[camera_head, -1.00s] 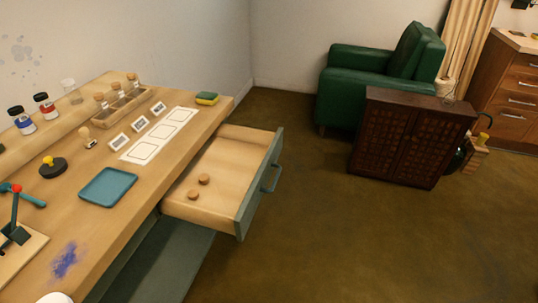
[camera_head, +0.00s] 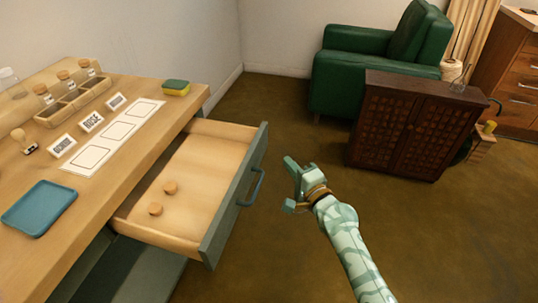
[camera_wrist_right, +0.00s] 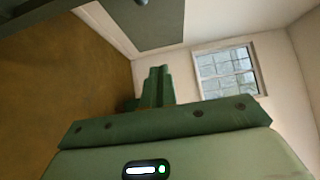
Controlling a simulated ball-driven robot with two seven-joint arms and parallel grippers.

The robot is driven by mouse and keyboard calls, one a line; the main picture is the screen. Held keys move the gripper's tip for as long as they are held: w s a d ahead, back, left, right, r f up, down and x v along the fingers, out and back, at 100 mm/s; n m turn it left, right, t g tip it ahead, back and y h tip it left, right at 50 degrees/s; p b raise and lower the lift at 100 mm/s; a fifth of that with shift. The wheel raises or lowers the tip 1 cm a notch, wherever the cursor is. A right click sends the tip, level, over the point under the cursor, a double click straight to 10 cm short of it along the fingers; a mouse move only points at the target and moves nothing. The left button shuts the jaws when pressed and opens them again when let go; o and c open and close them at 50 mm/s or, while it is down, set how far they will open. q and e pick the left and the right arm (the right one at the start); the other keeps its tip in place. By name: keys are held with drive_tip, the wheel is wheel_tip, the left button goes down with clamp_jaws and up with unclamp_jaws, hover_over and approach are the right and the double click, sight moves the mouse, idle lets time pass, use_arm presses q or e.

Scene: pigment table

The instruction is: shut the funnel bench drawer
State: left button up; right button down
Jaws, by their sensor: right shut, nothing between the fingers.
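The funnel bench drawer (camera_head: 206,172) is pulled well out of the bench. Its grey-green front (camera_head: 226,215) carries a blue-grey bar handle (camera_head: 252,188). My right gripper (camera_head: 290,163) is to the right of the drawer front, apart from the handle, shut and empty. Its closed fingers also show in the right wrist view (camera_wrist_right: 157,85). A grey panel at the top of that view looks like the drawer front, but I cannot be sure. My left gripper is not in view.
The bench top (camera_head: 120,170) holds a blue tray (camera_head: 39,207), a stamp (camera_head: 24,142), cards, a jar rack (camera_head: 72,100) and a sponge (camera_head: 176,88). A dark cabinet (camera_head: 412,125) and green armchair (camera_head: 350,80) stand behind. The brown floor right of the drawer is clear.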

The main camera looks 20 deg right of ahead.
sight(262, 147)
drive_tip(key=shift+w+a+f+b, duration=0.1)
drive_tip(key=shift+w+a, duration=0.6)
drive_tip(key=shift+w, duration=0.25)
drive_tip(key=shift+w+a+r+b, duration=0.1)
drive_tip(key=shift+w+a+b, duration=0.05)
drive_tip(key=shift+w+a, duration=0.65)
drive_tip(key=shift+w+a+f+b, duration=0.1)
drive_tip(key=shift+w+a, duration=0.45)
drive_tip(key=shift+w, duration=0.55)
